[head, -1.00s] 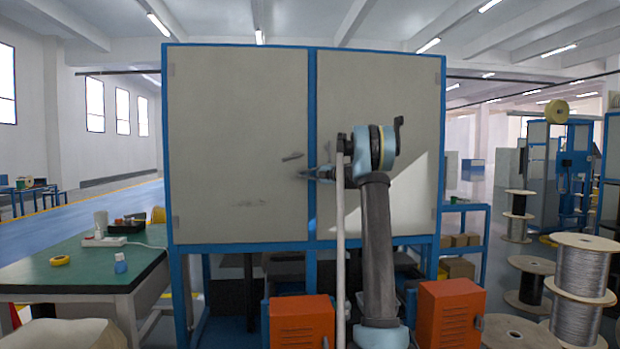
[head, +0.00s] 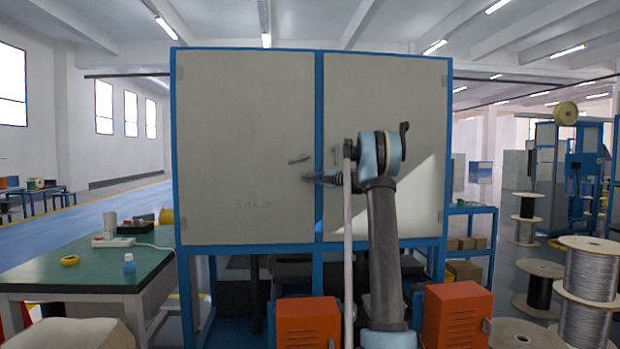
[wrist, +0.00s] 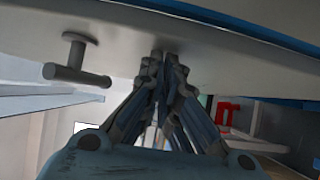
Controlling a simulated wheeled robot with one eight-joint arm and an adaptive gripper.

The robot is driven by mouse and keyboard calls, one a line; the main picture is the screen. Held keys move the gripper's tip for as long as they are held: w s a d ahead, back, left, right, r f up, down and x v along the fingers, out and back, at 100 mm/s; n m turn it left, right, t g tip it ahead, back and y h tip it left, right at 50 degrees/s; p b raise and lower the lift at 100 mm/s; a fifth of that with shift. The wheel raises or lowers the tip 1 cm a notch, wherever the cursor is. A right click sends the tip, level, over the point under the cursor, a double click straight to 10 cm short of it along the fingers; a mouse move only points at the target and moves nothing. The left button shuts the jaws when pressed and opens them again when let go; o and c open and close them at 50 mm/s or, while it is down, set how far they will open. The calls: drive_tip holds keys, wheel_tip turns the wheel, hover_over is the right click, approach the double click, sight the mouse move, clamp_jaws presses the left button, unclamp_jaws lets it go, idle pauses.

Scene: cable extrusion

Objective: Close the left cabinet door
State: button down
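The left cabinet door (head: 245,130) is a large pale grey panel in the blue frame. In the head view it looks flush or nearly flush with the frame; a small gap cannot be told. Its dark handle (head: 299,160) is near its right edge. My gripper (head: 308,179) is just below and right of this handle, in front of the door's right edge. In the wrist view my gripper (wrist: 160,62) has its fingers together, with tips at or very near the pale panel (wrist: 215,60). A handle (wrist: 75,65) sticks out to their left. Nothing is held.
The right cabinet door (head: 400,100) looks shut, partly behind my arm. Two orange boxes (head: 308,322) (head: 456,315) stand low in front. A green table (head: 90,262) with small items is at left. Cable spools (head: 590,275) stand at right.

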drive_tip(key=w+r+v, duration=0.1)
drive_tip(key=r+v, duration=0.1)
drive_tip(key=v, duration=1)
drive_tip(key=s+d+r+m+t+h, duration=0.55)
drive_tip(key=r+m+t+h, duration=0.25)
drive_tip(key=r+m+t, duration=0.25)
drive_tip(key=s+d+f+m+h, duration=0.2)
drive_tip(key=s+f+m+h, duration=0.1)
drive_tip(key=s+m+h, duration=0.4)
drive_tip(key=s+d+f+m+g+h, duration=0.15)
drive_tip(key=s+f+m+g, duration=0.35)
drive_tip(key=s+f, duration=0.85)
drive_tip(key=s+d+f+m+g+h, duration=0.1)
drive_tip(key=s+f+m+g+h, duration=0.35)
drive_tip(key=s+f, duration=0.85)
drive_tip(key=s+a+f+m+g+y, duration=0.1)
drive_tip(key=s+a+f+g+y, duration=0.2)
drive_tip(key=s+f, duration=0.7)
drive_tip(key=s+a+f+m+g+y, duration=0.1)
drive_tip(key=s+a+f+g, duration=0.4)
drive_tip(key=s, duration=1.2)
wheel_tip(320, 180, down, 5)
drive_tip(key=shift+a+r+y, duration=0.1)
drive_tip(key=shift+a+y, duration=0.8)
